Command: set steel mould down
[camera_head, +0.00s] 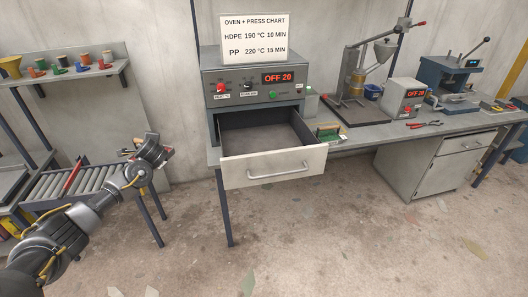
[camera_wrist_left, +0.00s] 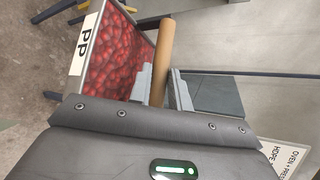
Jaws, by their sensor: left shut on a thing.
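My left gripper (camera_head: 158,150) is raised at the left, in front of the roller conveyor and left of the open oven drawer (camera_head: 273,168). In the left wrist view its two grey fingers (camera_wrist_left: 161,88) are shut on a brown cylindrical handle (camera_wrist_left: 164,50). A dark grey slab (camera_wrist_left: 217,95) shows just beside the right finger there; I cannot tell whether it joins the handle. I cannot make out the steel mould's body for certain in either view. The drawer looks empty inside. My right gripper is in neither view.
The oven (camera_head: 253,88) stands on the bench, its display reading OFF 20. A roller conveyor (camera_head: 75,183) is at the left. A bin of red pieces marked PP (camera_wrist_left: 115,45) shows in the left wrist view. A drill-like press (camera_head: 357,80) stands further right.

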